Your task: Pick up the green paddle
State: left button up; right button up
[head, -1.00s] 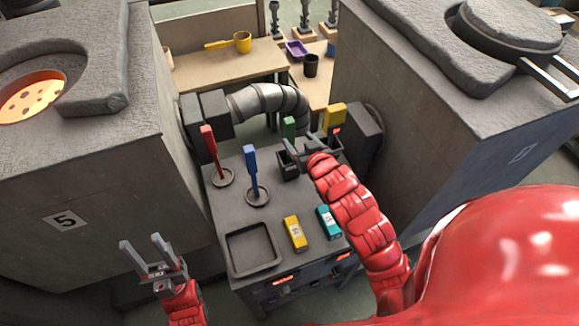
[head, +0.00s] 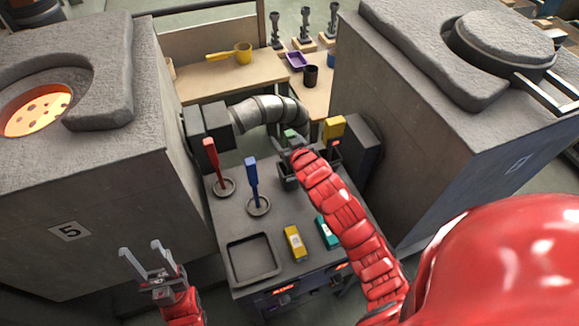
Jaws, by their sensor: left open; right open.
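The green paddle (head: 291,135) is at the back of the grey cart, behind the dark holder boxes; only its top shows, the rest is hidden by my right gripper and arm. My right gripper (head: 283,148) is open and right at the green paddle; I cannot tell whether its fingers are around it or touching it. My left gripper (head: 146,250) is open and empty at the lower left, away from the cart.
A red paddle (head: 211,157) and a blue paddle (head: 252,172) stand upright in round bases on the cart (head: 225,222). A yellow box (head: 295,243), a teal box (head: 327,232) and an empty tray (head: 231,264) are in front. Large furnace blocks flank the cart.

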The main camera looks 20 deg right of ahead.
grip_shut()
dwell(0.3)
jog(key=shift+r, duration=0.1)
